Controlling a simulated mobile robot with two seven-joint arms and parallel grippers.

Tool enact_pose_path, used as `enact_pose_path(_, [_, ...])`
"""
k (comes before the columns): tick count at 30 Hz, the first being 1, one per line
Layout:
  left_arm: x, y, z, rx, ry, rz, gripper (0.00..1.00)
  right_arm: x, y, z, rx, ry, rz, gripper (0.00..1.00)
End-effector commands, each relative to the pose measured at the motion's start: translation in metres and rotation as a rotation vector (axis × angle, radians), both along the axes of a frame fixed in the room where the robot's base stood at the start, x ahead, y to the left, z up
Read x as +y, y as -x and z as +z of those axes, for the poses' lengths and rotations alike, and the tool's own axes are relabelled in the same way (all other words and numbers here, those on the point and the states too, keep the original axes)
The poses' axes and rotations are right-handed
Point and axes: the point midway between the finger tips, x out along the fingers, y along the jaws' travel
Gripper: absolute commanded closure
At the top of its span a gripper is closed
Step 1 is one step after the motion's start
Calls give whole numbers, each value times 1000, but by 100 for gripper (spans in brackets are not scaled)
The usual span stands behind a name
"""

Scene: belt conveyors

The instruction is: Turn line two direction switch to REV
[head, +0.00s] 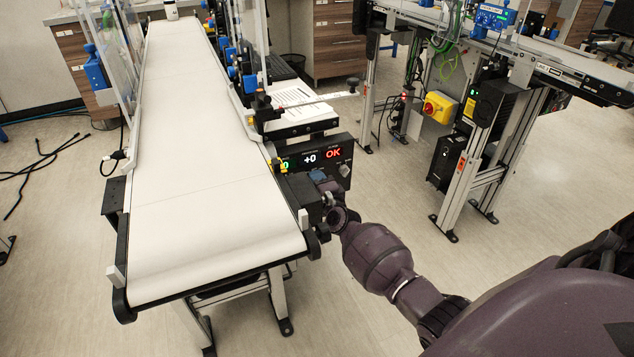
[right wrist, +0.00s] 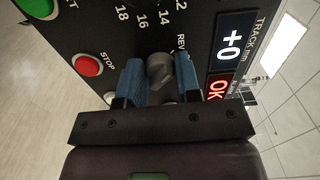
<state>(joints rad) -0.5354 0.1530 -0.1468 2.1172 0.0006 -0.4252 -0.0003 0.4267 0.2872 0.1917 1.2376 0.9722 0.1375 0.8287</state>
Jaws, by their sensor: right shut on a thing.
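The line's black control panel (head: 345,150) stands at the right side of the near belt, with lit displays reading +0 and OK. In the right wrist view the panel (right wrist: 103,25) shows a grey rotary switch knob (right wrist: 159,70) with a REV label beside it. My right gripper (head: 319,176) reaches the panel's lower part. In the right wrist view my right gripper (right wrist: 160,82) has its two blue fingers on either side of the knob, shut on it. The knob's pointer direction is hard to tell. My left gripper is not in view.
A red STOP button (right wrist: 88,65) and a green button (right wrist: 37,6) sit left of the knob in the right wrist view. The white belt (head: 190,130) is empty nearby. A second conveyor with a yellow emergency-stop box (head: 439,107) stands right, with open floor between.

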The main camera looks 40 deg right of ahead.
Motion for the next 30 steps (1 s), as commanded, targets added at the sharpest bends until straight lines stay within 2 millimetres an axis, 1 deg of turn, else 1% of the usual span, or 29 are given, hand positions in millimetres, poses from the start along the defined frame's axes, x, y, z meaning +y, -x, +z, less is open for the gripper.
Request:
enact_pose_path(4, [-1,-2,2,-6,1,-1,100,0,0,-1,1,1,0,92])
enact_pose_path(5, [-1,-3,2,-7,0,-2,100,0,0,-1,1,1,0,67])
enact_pose_path(9, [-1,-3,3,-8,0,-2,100,0,0,0,1,0,0,46])
enact_pose_path(10, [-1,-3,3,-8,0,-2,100,0,0,0,1,0,0,44])
enact_pose_path(17, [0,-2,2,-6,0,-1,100,0,0,0,0,-1,0,44])
enact_pose_path(22, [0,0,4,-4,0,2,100,2,7,1,-1,-2,0,44])
enact_pose_path(26, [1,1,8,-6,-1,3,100,6,23,3,-3,-2,0,44])
enact_pose_path(30, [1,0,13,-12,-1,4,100,11,47,3,-3,-2,0,44])
